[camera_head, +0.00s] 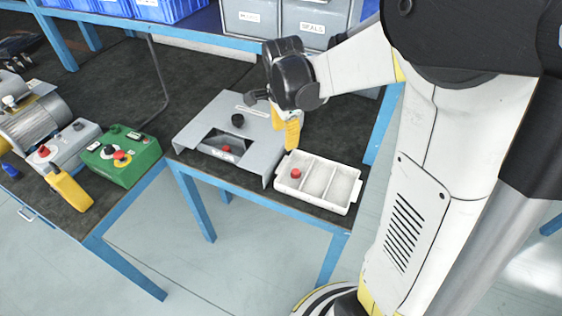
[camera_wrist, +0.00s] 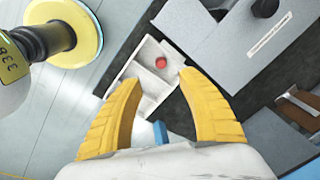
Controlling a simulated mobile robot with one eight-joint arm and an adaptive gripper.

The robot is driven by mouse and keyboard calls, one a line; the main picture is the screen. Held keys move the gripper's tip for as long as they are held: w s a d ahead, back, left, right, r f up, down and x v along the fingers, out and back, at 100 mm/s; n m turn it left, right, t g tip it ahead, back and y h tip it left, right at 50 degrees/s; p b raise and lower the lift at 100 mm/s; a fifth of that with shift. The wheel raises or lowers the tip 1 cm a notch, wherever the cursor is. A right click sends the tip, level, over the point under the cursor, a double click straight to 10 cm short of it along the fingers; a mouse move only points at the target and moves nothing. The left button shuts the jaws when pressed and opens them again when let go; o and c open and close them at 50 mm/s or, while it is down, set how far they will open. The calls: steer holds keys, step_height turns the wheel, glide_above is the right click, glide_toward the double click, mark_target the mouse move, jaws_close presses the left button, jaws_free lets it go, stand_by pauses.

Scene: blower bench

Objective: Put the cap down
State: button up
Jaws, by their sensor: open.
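A red cap (camera_head: 295,173) sits in the left compartment of a white three-compartment tray (camera_head: 335,208) at the bench's front edge. The cap also shows in the wrist view (camera_wrist: 161,62), just beyond and between my fingertips, with the tray wall (camera_wrist: 128,70) beside it. My gripper (camera_head: 291,146) has yellow fingers and hangs above the back left of the tray. In the wrist view my gripper (camera_wrist: 160,77) is open, with nothing between its fingers. The other compartments look empty of caps.
A grey metal cover (camera_head: 205,135) with a black knob (camera_head: 238,120) and a red part (camera_head: 227,149) in its window stands left of the tray. A green control box (camera_head: 120,158) is farther left. Labelled bins (camera_head: 305,25) stand behind.

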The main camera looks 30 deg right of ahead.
steer(key=s+a+r+n+t, duration=0.3)
steer(key=s+a+r+n, duration=0.1)
steer(key=s+n, duration=0.3)
steer(key=s+a+r+n+t+y, duration=0.1)
steer(key=s+a+r+n, duration=0.3)
steer(key=s+n, duration=0.4)
steer(key=a+n+t, duration=0.1)
steer(key=n, duration=0.2)
steer(key=shift+s+a+r+t, duration=0.15)
steer(key=shift+s+a+t, duration=0.05)
steer(key=shift+a+t, duration=0.2)
